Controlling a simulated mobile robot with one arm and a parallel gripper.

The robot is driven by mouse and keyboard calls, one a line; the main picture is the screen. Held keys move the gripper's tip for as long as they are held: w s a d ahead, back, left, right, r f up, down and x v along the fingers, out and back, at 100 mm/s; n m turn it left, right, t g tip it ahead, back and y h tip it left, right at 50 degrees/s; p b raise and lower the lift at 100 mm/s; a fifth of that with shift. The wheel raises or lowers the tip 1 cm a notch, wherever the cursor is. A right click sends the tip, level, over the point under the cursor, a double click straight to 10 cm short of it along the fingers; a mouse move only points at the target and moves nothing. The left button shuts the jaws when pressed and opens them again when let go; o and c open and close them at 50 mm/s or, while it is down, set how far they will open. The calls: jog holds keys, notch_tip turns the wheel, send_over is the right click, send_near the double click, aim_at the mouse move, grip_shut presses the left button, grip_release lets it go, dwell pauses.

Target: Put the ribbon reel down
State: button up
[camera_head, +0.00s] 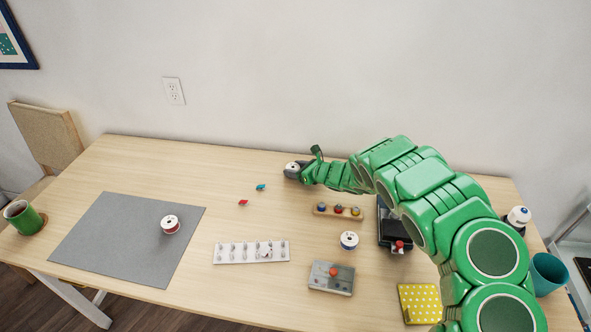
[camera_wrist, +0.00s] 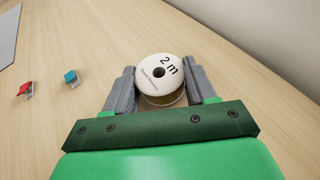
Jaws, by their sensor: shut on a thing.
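My gripper (camera_head: 292,173) is at the back middle of the table. In the wrist view, its two grey fingers (camera_wrist: 159,72) are shut on a white ribbon reel (camera_wrist: 172,68) marked "2 m". The reel's flange faces the camera, and a tan band shows below it. In the head view the held reel (camera_head: 291,166) is small and partly hidden by the fingers. I cannot tell whether it touches the tabletop. Another reel with red ribbon (camera_head: 170,225) stands on the grey mat (camera_head: 110,245). A reel with a blue band (camera_head: 349,240) stands right of centre.
Red (camera_head: 243,203) and blue (camera_head: 261,187) clips lie left of my gripper. A wooden rack (camera_head: 330,213), a white pegged strip (camera_head: 226,260), a grey box (camera_head: 318,284) and a black device (camera_head: 391,240) stand nearer. The wall is behind. Bare wood surrounds the clips.

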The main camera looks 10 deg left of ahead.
jog(key=shift+f, duration=0.1)
jog(key=o, duration=1)
jog(key=shift+o, duration=0.2)
jog(key=shift+v, duration=3.8)
